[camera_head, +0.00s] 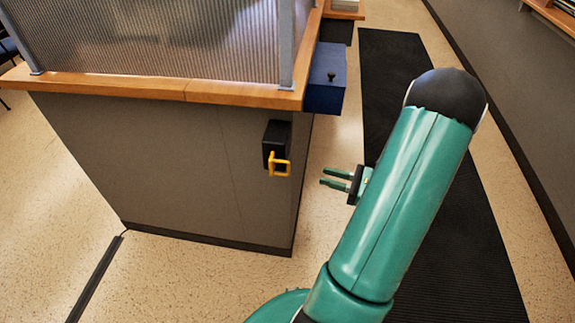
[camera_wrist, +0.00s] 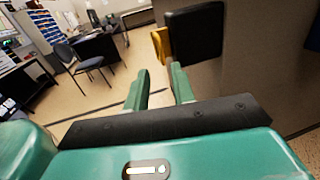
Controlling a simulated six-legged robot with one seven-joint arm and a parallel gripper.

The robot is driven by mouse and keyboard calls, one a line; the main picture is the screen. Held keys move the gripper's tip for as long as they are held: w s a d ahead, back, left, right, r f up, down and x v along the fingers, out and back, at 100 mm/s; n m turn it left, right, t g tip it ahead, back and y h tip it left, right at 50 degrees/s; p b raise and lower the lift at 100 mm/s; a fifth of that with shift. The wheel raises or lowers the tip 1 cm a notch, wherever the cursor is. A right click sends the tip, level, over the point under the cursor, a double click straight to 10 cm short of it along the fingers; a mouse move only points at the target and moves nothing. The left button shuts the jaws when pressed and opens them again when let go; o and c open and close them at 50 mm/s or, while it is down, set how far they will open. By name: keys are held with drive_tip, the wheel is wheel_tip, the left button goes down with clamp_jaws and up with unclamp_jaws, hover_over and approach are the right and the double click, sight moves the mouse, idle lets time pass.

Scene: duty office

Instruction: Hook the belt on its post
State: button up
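A black belt housing (camera_head: 276,141) is fixed to the end of the grey counter, with a yellow handle (camera_head: 281,165) sticking out of its front. No belt strap shows drawn out of it. In the wrist view the housing (camera_wrist: 196,34) and the yellow handle (camera_wrist: 160,45) are at the top, just beyond the fingertips. My gripper (camera_head: 323,177) is to the right of the handle, apart from it, its fingers pointing left. In the wrist view my gripper (camera_wrist: 159,88) has a gap between its green fingers and nothing in it. I cannot make out a post in either view.
The counter (camera_head: 180,165) has a wooden top and a ribbed clear screen. A blue box (camera_head: 327,80) with a black knob hangs at its right corner. A black mat (camera_head: 395,60) runs along the aisle. A chair (camera_wrist: 85,60) and desk stand further off.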

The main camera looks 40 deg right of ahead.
sight(288, 164)
drive_tip(key=x, duration=1.2)
drive_tip(key=shift+w+a, duration=0.25)
drive_tip(key=shift+w, duration=0.05)
clamp_jaws()
